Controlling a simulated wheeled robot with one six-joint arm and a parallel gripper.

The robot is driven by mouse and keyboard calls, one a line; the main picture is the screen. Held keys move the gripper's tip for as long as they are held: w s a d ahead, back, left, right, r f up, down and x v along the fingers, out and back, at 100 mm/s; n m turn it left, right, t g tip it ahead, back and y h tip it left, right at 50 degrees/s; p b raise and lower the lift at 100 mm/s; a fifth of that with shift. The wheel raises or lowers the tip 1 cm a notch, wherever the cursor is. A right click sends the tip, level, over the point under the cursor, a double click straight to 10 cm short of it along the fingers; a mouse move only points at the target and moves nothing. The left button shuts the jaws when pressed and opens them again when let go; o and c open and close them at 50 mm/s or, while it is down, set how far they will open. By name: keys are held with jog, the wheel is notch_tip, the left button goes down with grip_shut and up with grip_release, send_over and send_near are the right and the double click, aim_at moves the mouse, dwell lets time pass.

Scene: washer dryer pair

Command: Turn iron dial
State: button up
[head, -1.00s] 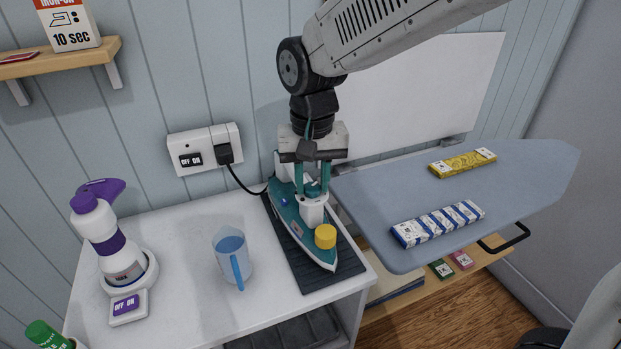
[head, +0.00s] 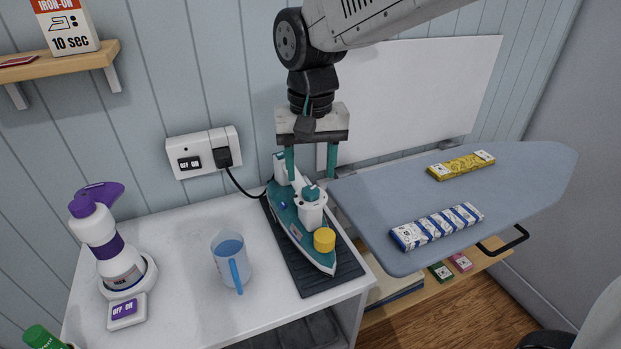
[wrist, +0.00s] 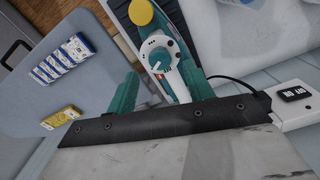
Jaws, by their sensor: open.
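The iron (head: 297,222) is teal and white with a yellow cap near its tip. It rests on a dark ribbed mat (head: 333,271) on the white cabinet top. In the wrist view the fingers (wrist: 158,85) stand on either side of the iron's handle, with nothing gripped that I can see.
A blue ironing board (head: 360,205) lies right of the iron, holding a blue-striped box (head: 437,226) and a yellow box (head: 461,165). A measuring cup (head: 231,260) and a purple-topped spray bottle (head: 101,247) stand left. The iron's cord runs to a wall socket (head: 203,152).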

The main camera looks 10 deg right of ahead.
aim_at(312, 191)
jog(key=shift+r, duration=1.95)
jog(key=shift+s+d+f+n, duration=0.1)
jog(key=shift+s+f+n, duration=0.1)
jog(key=shift+n, duration=0.2)
jog(key=shift+s+d+f+n+g, duration=0.15)
jog(key=shift+s+d+f+n, duration=0.05)
jog(key=shift+s+d+f, duration=0.2)
jog(key=shift+s+d+f+n+g, duration=0.15)
jog(key=shift+s+d+f+n, duration=0.1)
jog(key=shift+s, duration=0.25)
jog(key=s+d+m+t, duration=0.2)
jog(key=s+d, duration=1.5)
jog(key=d, duration=0.2)
jog(key=shift+s+f, duration=0.25)
jog(key=shift+f, duration=0.2)
